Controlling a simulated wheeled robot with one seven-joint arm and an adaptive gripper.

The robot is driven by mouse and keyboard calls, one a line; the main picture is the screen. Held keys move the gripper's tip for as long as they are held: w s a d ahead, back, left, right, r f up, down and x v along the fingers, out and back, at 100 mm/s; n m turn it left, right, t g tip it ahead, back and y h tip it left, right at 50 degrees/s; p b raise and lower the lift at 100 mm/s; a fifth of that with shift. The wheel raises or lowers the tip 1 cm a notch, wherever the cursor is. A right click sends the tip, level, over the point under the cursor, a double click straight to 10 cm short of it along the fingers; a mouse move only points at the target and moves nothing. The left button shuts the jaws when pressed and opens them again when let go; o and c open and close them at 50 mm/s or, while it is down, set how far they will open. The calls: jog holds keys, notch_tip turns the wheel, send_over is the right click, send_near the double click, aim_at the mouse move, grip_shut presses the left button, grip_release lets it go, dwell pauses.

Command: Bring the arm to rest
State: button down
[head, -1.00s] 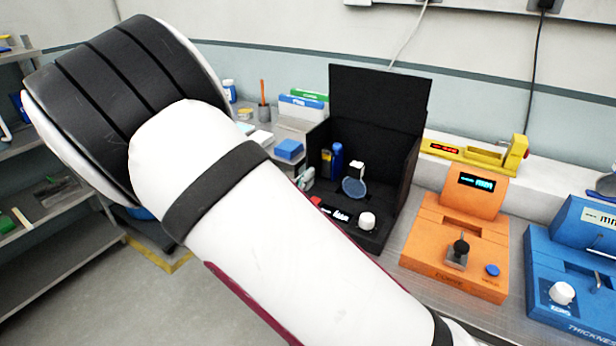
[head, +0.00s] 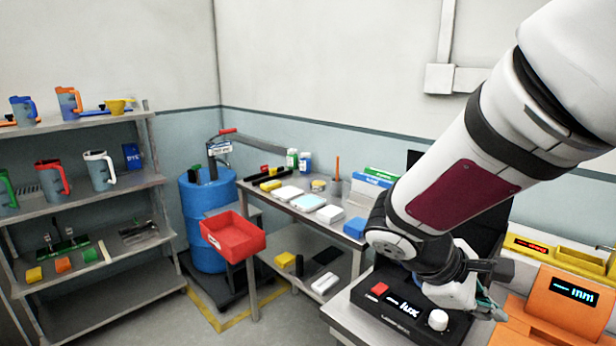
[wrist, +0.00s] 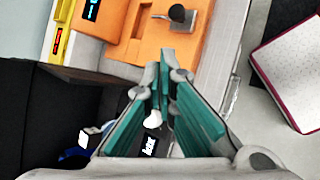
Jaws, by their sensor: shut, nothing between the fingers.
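My arm crosses the right side of the head view and reaches down over the black lux instrument (head: 395,311). My gripper (wrist: 165,62) has teal and grey fingers that meet at their tips in the wrist view, with nothing between them. In the head view only part of it shows at the end of my arm, above the bench, and its fingertips are hard to make out. In the wrist view the fingers point toward the orange instrument (wrist: 185,42). I cannot tell how far apart they are.
The orange instrument (head: 553,300) and a yellow device (head: 545,252) stand to the right of my arm. A red bin (head: 232,237) sits left of the bench, near a blue drum (head: 207,197). A shelf rack (head: 88,200) with mugs stands at left. Some floor is clear between.

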jog(key=s+a+r+m+t+y, duration=0.1)
jog(key=s+a+r+m+y, duration=0.2)
jog(key=s, duration=0.4)
jog(key=s+a+r+m+t+y, duration=0.2)
jog(key=s+a+r+m+y, duration=0.1)
jog(key=s+a+m+y, duration=0.2)
jog(key=shift+s+a+m+y, duration=0.4)
jog(key=shift+s+m+y, duration=0.2)
jog(key=shift+s+m, duration=0.6)
jog(key=shift+r, duration=0.1)
